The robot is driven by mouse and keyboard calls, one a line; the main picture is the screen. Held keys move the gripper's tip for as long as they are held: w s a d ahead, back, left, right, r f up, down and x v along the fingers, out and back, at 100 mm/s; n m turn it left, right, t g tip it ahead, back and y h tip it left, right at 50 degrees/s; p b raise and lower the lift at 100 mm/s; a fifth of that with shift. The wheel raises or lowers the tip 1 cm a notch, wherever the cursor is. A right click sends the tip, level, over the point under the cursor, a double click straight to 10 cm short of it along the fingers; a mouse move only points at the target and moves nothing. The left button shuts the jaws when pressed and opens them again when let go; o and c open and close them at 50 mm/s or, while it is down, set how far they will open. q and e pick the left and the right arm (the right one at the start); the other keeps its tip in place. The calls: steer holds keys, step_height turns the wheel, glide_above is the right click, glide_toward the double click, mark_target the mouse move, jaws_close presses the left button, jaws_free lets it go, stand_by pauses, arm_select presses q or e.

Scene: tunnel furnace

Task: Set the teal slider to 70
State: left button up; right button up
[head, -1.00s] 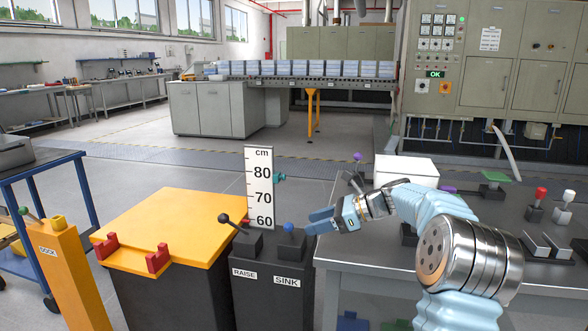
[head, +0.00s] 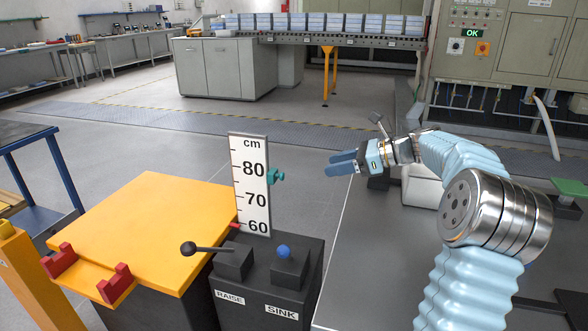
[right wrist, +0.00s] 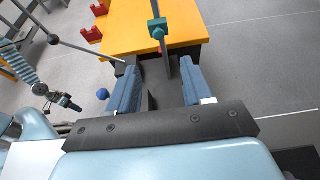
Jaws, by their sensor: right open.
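The teal slider (head: 276,176) sits on the right edge of a white upright scale (head: 252,190) marked in cm, a little below the 80 mark. A red pointer (head: 235,226) is at the scale's left edge near 60. My right gripper (head: 338,162) is open and empty, to the right of the slider and apart from it, with its fingers toward the scale. In the right wrist view, the slider (right wrist: 158,28) shows beyond the open fingers, on the scale seen edge-on. My left gripper is not clearly in the head view.
The yellow-topped box (head: 150,225) stands left of the scale, with red brackets at its front. The dark box in front has a black RAISE lever (head: 205,249) and a blue-knobbed SINK lever (head: 284,253).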

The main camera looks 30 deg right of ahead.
mark_target(276, 177)
steer(key=x, duration=1.3)
steer(key=shift+s+a+f, duration=0.1)
jaws_close()
